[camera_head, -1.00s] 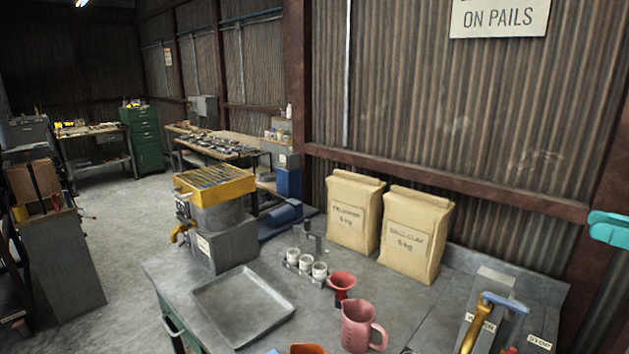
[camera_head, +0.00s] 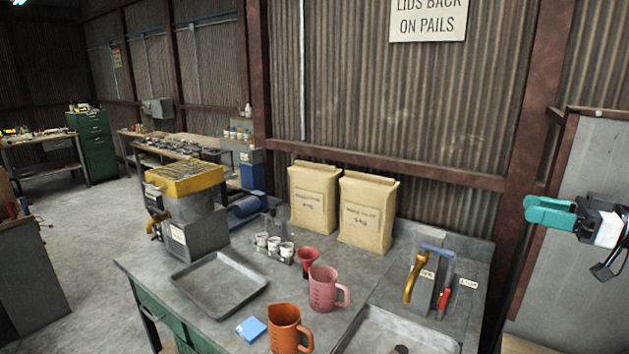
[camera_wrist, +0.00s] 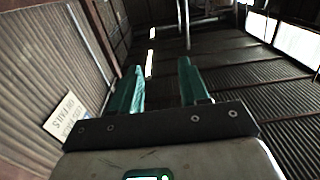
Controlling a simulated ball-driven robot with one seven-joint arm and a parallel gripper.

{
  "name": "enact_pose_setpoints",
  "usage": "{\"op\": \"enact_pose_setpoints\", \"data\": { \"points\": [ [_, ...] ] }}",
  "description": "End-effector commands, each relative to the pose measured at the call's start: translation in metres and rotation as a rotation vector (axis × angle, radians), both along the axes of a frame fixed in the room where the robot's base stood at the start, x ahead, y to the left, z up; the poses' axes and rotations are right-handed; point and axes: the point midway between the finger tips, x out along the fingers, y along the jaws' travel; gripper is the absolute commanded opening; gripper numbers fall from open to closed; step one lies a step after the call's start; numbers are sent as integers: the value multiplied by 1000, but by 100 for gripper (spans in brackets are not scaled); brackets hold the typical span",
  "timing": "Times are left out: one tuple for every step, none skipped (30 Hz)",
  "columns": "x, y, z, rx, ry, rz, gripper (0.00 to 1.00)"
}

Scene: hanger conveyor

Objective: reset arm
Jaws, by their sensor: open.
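My gripper (camera_head: 527,212) shows at the right of the head view, raised well above the bench and to the right of it. Its teal fingers point left in that view. In the wrist view my gripper (camera_wrist: 160,85) has its two teal fingers spread apart with nothing between them. Beyond the fingers are only the shed's roof, walls and windows. The gripper touches nothing that I can see.
The bench holds a yellow-topped machine (camera_head: 187,205), a grey tray (camera_head: 218,283), two paper sacks (camera_head: 367,213), a pink jug (camera_head: 325,288) and an orange jug (camera_head: 287,328). A grey panel (camera_head: 575,285) stands behind my gripper. Floor (camera_head: 85,265) at left is clear.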

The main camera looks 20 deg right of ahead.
Motion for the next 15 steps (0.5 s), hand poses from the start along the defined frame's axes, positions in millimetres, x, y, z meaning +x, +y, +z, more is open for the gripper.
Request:
{"op": "enact_pose_setpoints", "data": {
  "points": [
    [0,0,0,0,0,0,45],
    [1,2,-3,1,6,1,45],
    [4,5,-9,5,22,-1,45],
    [5,7,-12,6,32,-3,45],
    [7,9,-16,7,42,-6,45],
    [8,11,-20,9,55,-8,45],
    [10,14,-25,11,66,-11,45],
    [11,16,-29,13,78,-14,45],
    [13,19,-35,15,93,-17,45],
    [14,21,-39,17,105,-19,45],
    [16,24,-45,19,120,-22,45],
    [18,28,-52,21,138,-27,45],
    [19,31,-57,22,153,-31,45],
    [21,35,-64,26,172,-35,45],
    [24,40,-73,28,196,-40,45]
  ]
}}
